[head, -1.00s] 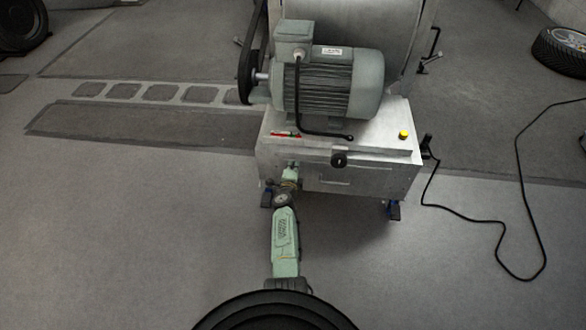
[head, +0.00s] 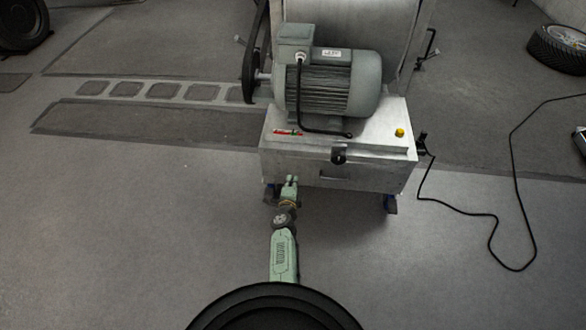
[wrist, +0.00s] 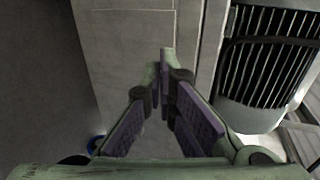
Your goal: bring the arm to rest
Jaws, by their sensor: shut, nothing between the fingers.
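My gripper (head: 291,180) is at the end of my green arm, in front of the lower left of the dynamometer's metal cabinet (head: 360,173) in the head view. In the wrist view my gripper (wrist: 161,75) shows its fingers closed together at the tips, with purple pads and nothing held. The cabinet's grey face (wrist: 135,40) lies beyond the fingertips. Whether the fingertips touch it cannot be told.
A grey-green motor (head: 325,85) sits on the cabinet, and also shows in the wrist view (wrist: 265,75). A black cable (head: 470,213) loops over the floor at right. A wheel (head: 558,50) lies at the back right. The floor left of my arm is clear.

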